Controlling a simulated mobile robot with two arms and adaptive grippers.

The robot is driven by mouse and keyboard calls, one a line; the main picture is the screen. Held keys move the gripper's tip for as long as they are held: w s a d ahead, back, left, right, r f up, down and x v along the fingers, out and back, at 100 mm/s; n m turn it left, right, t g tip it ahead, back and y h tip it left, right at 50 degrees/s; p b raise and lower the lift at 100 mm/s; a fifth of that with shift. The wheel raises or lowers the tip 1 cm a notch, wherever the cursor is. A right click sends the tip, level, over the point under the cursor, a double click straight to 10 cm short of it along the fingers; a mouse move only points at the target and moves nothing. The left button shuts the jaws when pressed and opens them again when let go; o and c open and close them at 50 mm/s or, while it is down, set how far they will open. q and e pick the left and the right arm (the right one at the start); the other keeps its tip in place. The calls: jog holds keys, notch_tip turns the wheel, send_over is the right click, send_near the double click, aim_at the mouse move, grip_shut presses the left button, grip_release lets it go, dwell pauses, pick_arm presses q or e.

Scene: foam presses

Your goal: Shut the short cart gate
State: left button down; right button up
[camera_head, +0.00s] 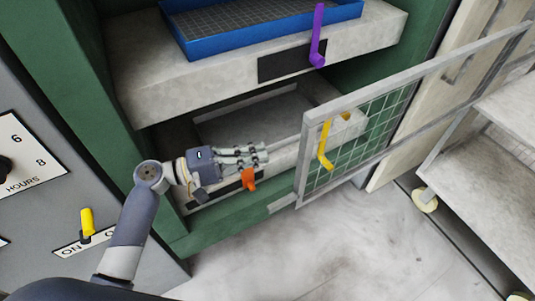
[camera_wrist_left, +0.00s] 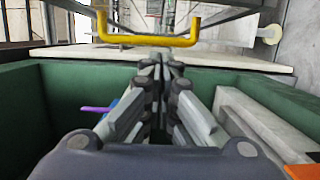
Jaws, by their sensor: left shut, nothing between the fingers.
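The handle also shows in the left wrist view (camera_wrist_left: 150,41), beyond the fingertips. My left gripper (camera_head: 264,153) is shut and empty, left of the handle and apart from it in the head view. It also shows in the left wrist view (camera_wrist_left: 163,64). My right gripper is not in view.
The green press frame (camera_head: 80,85) surrounds my left gripper. An orange handle (camera_head: 249,180) is just below it, and a purple handle (camera_head: 317,40) hangs above. A blue tray (camera_head: 262,38) sits on the upper platen. The floor (camera_head: 350,240) in front is clear.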

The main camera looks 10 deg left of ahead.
aim_at(298, 159)
pick_arm(q)
jog(key=shift+w+d+f+p, duration=0.1)
jog(key=shift+d+p, duration=2.15)
jog(key=shift+d, duration=2.65)
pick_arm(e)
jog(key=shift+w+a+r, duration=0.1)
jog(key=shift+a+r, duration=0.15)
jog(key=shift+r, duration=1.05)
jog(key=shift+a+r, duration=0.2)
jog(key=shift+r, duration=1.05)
